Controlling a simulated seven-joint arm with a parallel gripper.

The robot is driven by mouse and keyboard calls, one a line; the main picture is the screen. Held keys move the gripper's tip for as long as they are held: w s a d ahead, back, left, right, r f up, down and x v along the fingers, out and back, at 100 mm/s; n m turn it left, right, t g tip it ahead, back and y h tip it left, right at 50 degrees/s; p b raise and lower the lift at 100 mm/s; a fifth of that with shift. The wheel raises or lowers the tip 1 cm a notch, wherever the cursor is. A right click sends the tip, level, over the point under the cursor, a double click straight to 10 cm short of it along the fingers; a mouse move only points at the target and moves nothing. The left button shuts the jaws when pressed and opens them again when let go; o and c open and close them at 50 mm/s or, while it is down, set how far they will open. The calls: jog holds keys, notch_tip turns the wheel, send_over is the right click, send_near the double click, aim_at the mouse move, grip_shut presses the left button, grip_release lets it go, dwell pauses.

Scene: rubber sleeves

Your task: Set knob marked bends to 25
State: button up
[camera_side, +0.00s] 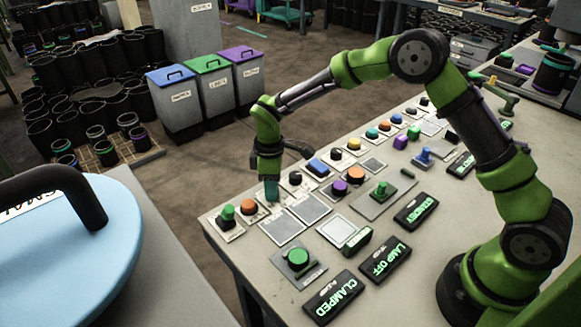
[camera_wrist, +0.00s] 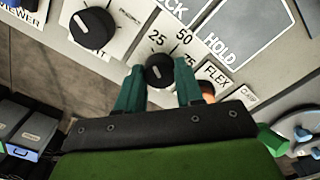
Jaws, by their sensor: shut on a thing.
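In the wrist view a small black knob (camera_wrist: 159,69) sits on a pale plate printed 25, 50 and a partly covered 75. A short pale line shows on its face; I cannot tell which number it points to. The teal fingers of my gripper (camera_wrist: 159,88) stand on either side of the knob, shut on it. The word "bends" cannot be read; part of the plate is hidden by the fingers. In the side view my gripper (camera_side: 271,190) points down at the panel's front left row and hides the knob.
A larger black knob (camera_wrist: 92,27) is up and left in the wrist view. A FLEX label (camera_wrist: 214,76) and a partly hidden orange button (camera_wrist: 207,88) are close on the right.

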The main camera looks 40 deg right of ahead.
jog(key=o, duration=1)
jog(key=shift+o, duration=0.2)
notch_tip(320, 180, up, 17)
jog(key=s+d+r+m+t, duration=0.2)
jog(key=s+d+m, duration=0.1)
jog(key=s, duration=0.5)
jog(key=s+d+r+m+t+y, duration=0.1)
jog(key=s+d+r+m+t, duration=0.1)
jog(key=s+m, duration=0.4)
jog(key=s+d+r+m+t+y, duration=0.1)
jog(key=s+d+r+m+t, duration=0.1)
jog(key=s, duration=0.9)
jog(key=d+m+t, duration=0.1)
jog(key=m, duration=0.1)
jog(key=shift+d+r+m, duration=0.2)
jog(key=shift+d+m, duration=0.1)
jog(key=shift+d, duration=0.05)
